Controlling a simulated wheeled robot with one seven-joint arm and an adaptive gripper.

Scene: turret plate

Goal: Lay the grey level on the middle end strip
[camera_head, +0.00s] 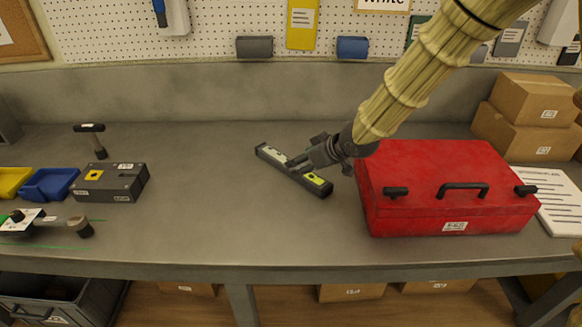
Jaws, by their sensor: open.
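The grey level (318,185) is a dark bar with yellow-green vials. It lies on the bench in the middle of the view, slanting from upper left to lower right. My gripper (298,162) reaches in from the upper right, with its fingers at the level's middle and hiding part of it. The gripper is open; I cannot tell whether the fingers touch the level. I cannot make out the middle end strip for certain. At the far left edge, a white plate with dark parts (22,222) and green lines is partly cut off.
A red toolbox (440,165) stands right of the level, close to my gripper. A dark grey box (112,182), a hammer (95,138) and a blue bin (48,184) are at the left. Cardboard boxes (530,115) stand at the back right. The bench is clear between the grey box and the level.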

